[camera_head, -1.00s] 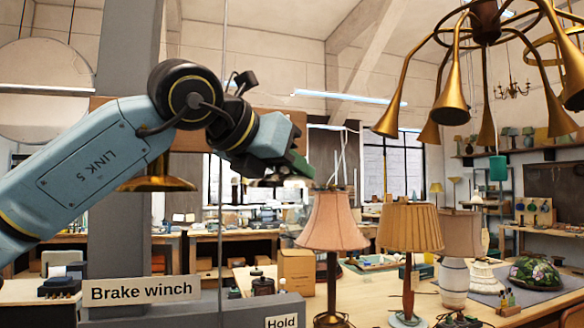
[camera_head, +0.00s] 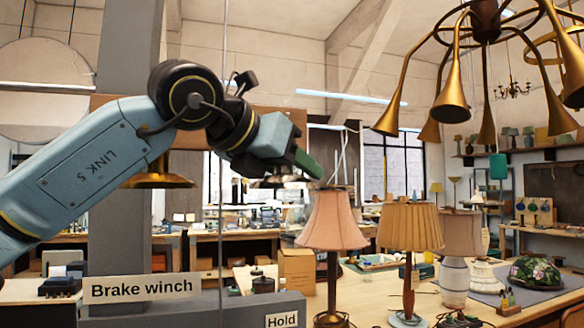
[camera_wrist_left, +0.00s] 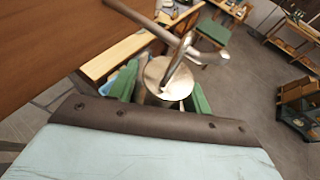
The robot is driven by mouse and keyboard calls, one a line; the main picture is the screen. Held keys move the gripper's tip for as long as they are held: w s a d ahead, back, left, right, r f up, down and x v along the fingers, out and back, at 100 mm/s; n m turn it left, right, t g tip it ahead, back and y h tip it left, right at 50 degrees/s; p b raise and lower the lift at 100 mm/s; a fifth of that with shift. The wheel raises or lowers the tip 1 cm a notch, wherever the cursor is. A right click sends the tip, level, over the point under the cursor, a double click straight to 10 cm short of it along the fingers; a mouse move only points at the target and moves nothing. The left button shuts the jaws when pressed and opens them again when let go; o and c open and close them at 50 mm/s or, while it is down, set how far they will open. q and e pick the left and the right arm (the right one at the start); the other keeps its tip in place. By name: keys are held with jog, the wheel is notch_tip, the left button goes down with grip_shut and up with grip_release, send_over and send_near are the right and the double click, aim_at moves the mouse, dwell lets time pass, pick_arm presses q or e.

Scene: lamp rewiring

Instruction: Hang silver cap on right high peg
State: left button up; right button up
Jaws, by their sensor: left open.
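The silver cap (camera_wrist_left: 168,78) is a round, shiny disc in the left wrist view, with a metal stem rising from it. It lies between the green fingers of my left gripper (camera_wrist_left: 160,95), which stand apart on either side of it. A grey metal peg (camera_wrist_left: 150,24) passes above the cap and meets its stem; whether the cap hangs fully on it I cannot tell. In the head view, my left gripper (camera_head: 308,165) is in front of the brown board's right end. Grey, cap-like shapes (camera_head: 272,182) show just below it, partly hidden. My right gripper is not in view.
A pink lampshade (camera_head: 332,222) stands just below the gripper. A brass chandelier (camera_head: 487,20) hangs at upper right. A thin cable (camera_head: 222,100) runs vertically beside the wrist.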

pick_arm(q)
jog(key=shift+s+a+r, duration=0.2)
jog(key=shift+s+a, duration=0.15)
jog(key=shift+s, duration=0.05)
jog(key=b+v, duration=0.3)
jog(key=v, duration=0.9)
jog(key=shift+s+r, duration=0.1)
dwell(1.0)
